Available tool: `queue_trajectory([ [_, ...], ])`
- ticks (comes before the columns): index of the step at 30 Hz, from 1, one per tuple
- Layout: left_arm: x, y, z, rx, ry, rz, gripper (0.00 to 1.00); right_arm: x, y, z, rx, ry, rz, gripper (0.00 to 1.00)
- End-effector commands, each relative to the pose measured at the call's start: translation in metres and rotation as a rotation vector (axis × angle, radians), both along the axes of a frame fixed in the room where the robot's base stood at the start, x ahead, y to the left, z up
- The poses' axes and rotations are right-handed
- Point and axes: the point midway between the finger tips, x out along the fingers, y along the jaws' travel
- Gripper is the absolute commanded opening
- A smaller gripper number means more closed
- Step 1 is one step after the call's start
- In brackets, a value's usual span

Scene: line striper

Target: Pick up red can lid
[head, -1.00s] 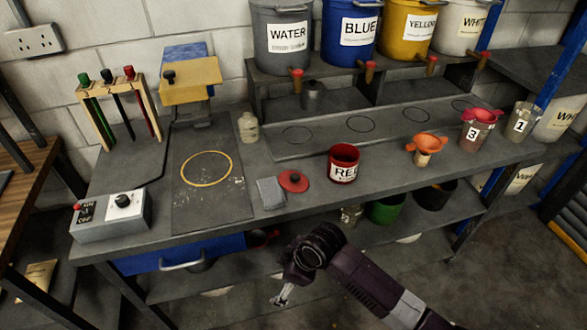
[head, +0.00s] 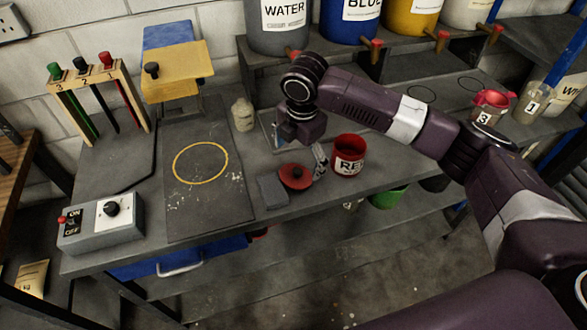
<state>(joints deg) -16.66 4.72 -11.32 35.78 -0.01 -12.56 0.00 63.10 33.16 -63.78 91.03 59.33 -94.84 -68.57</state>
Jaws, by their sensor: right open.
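The red can lid (head: 292,178) lies flat on the grey bench, with a dark knob on its top. The open red can (head: 349,155), with a white label reading "RE...", stands just to its right. My right gripper (head: 319,168) is open and points down between the lid and the can, close to the lid's right edge. I cannot tell whether its fingers touch the lid. My right arm comes in from the right, over the bench. My left gripper is not in view.
A grey block (head: 272,191) lies just left of the lid. A pale bottle (head: 243,114) stands behind. A switch box (head: 101,219) sits at the front left. The yellow-ringed board (head: 215,211) is clear. Paint buckets, including WATER (head: 279,28), stand on the raised shelf behind.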

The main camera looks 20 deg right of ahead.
Motion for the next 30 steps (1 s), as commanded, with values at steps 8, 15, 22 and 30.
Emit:
queue_trajectory([
  [8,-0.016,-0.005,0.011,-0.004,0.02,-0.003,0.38,0.005,-0.002,-0.027,-0.003,0.004,-0.001,0.86],
  [15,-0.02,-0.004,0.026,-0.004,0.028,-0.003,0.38,0.012,-0.001,-0.062,-0.002,0.004,0.0,0.86],
  [22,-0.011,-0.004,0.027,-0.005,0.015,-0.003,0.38,0.014,-0.002,-0.074,-0.001,0.0,0.001,0.86],
  [30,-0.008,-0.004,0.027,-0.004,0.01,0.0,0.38,0.014,-0.002,-0.074,-0.001,0.0,0.001,0.7],
])
